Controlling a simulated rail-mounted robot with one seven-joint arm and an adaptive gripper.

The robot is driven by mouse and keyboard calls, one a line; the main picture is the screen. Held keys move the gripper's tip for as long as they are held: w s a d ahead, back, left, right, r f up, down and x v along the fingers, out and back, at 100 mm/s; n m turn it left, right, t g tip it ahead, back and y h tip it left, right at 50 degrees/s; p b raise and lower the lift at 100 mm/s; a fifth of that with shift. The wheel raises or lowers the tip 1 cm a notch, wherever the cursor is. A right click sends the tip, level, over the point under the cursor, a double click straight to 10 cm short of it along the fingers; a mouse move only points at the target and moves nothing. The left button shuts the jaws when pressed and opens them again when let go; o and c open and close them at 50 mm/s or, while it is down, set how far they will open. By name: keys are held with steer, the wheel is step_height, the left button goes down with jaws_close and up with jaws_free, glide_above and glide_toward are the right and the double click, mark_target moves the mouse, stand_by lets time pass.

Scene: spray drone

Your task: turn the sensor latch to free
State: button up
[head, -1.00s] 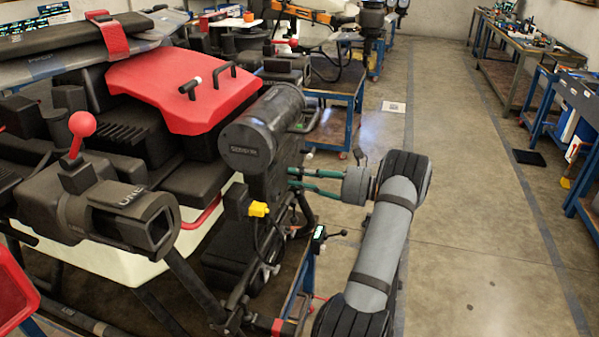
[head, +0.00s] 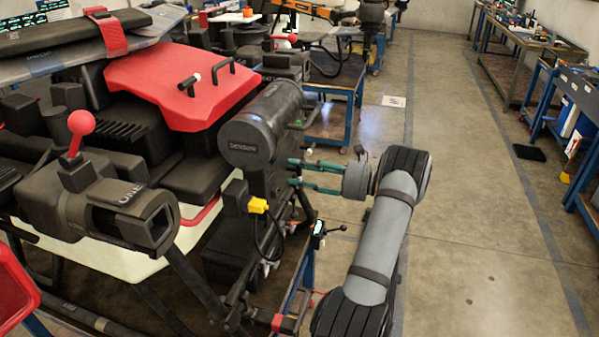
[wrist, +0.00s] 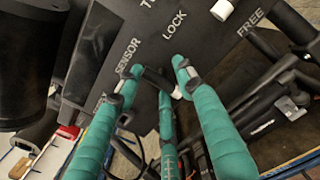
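The sensor latch (wrist: 158,78) shows in the wrist view as a short dark bar with a white end. It sits on a dark panel (wrist: 197,62) printed SENSOR, LOCK and FREE. LOCK is just above the latch and FREE is farther to the upper right. My gripper (wrist: 155,72) has teal fingers spread apart, with the latch between the upper fingertips; I cannot tell whether they touch it. In the head view my gripper (head: 291,171) reaches left to the side of the black sensor unit (head: 247,140). The latch is hidden there.
A second white knob (wrist: 222,10) is at the panel's top. Dark bars and cables lie right of the panel. In the head view, a yellow connector (head: 258,205) and cable hang below the sensor unit. A red-knobbed lever (head: 81,122) stands left.

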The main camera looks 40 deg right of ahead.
steer(key=shift+a, duration=0.1)
steer(key=v, duration=1.2)
steer(key=x, duration=1.2)
steer(key=shift+a+f, duration=0.1)
